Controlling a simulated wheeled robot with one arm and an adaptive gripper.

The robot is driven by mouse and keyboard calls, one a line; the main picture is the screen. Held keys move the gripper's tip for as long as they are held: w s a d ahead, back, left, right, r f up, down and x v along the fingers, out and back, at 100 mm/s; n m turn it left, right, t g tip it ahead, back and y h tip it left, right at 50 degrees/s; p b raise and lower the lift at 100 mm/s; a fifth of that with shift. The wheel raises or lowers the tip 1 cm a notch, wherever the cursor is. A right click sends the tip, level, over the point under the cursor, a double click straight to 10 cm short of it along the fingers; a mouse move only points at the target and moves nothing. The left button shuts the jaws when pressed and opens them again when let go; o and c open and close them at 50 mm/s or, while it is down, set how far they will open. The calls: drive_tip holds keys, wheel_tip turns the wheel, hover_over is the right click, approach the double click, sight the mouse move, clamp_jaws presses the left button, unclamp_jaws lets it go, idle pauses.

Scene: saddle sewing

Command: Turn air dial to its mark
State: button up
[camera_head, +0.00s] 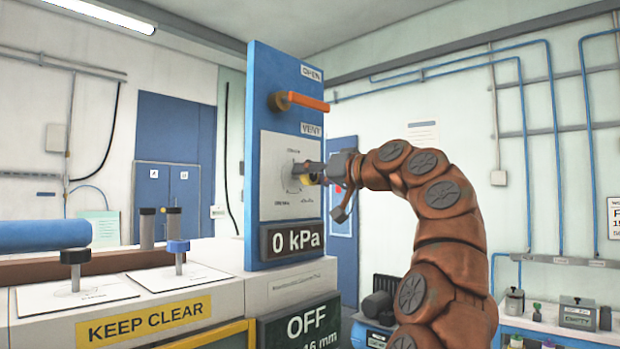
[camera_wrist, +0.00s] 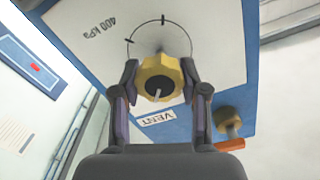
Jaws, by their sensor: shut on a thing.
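The air dial is a yellow faceted knob with a pale pointer line, seen in the wrist view (camera_wrist: 158,78). It sits on a white plate (camera_wrist: 95,40) with a dark arc, tick marks and a "400 kPa" label. My gripper (camera_wrist: 160,80) has its two dark fingers on opposite sides of the knob, shut on it. In the head view my gripper (camera_head: 310,174) reaches the plate from the right and hides most of the dial. The display (camera_head: 297,239) below reads 0 kPa. I cannot tell which tick is the mark.
An orange lever (camera_head: 300,101) juts from the blue panel (camera_head: 262,200) above the dial, between the OPEN and VENT labels. An OFF sign (camera_head: 305,322) is below.

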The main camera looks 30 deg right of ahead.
drive_tip(key=shift+n, duration=1.7)
drive_tip(key=shift+a+n, duration=0.1)
drive_tip(key=shift+n, duration=1.9)
drive_tip(key=o, duration=1.2)
drive_tip(key=shift+c, duration=0.2)
drive_tip(key=v, duration=1.2)
